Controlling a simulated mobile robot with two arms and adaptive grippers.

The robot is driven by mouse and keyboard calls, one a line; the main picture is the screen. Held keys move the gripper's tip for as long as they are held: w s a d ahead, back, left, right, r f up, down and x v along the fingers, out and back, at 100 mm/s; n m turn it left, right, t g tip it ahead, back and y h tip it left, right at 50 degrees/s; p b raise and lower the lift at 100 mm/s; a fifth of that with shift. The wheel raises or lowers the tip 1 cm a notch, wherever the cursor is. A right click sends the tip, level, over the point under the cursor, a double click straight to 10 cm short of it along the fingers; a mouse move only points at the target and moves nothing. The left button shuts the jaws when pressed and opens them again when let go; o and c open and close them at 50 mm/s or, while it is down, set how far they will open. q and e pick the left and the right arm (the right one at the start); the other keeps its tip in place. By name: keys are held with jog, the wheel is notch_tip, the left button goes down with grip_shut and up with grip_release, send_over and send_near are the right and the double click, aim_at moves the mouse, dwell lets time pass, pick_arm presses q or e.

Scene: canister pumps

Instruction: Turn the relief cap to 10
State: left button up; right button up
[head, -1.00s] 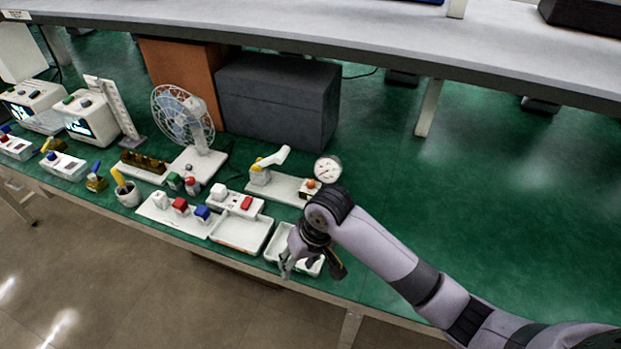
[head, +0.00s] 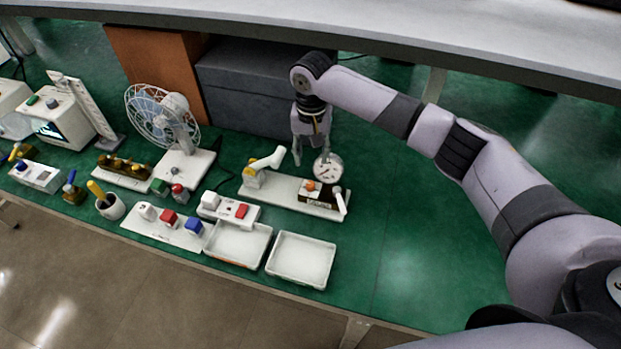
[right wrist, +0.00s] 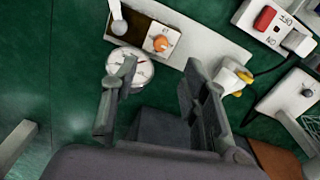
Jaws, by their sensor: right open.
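A round white gauge (head: 328,168) stands beside the cap. My right gripper (head: 312,153) is open and empty, pointing down above the back of the pump base near the gauge. In the right wrist view one finger of the right gripper (right wrist: 161,78) overlaps the gauge (right wrist: 130,68). My left gripper is not in view.
A white lever (head: 340,201) is beside the cap, and a white handle (head: 268,159) is at the base's left end. Two white trays (head: 301,260) lie in front. A fan (head: 165,118) stands to the left and a grey box (head: 250,95) behind. Green table is clear to the right.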

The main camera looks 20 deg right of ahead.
send_over(310, 184)
notch_tip(310, 184, down, 5)
jog(key=shift+s+r+p, duration=0.1)
jog(key=shift+r+p, duration=0.1)
jog(key=shift+p, duration=0.1)
notch_tip(310, 184, down, 5)
jog(key=shift+f, duration=0.1)
notch_tip(310, 184, down, 2)
jog(key=shift+p, duration=0.3)
jog(key=shift+f, duration=0.45)
jog(key=c, duration=0.5)
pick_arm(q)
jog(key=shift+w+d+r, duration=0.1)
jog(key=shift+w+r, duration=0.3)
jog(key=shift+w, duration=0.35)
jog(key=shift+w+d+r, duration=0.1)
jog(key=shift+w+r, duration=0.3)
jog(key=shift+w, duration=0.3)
pick_arm(e)
grip_shut()
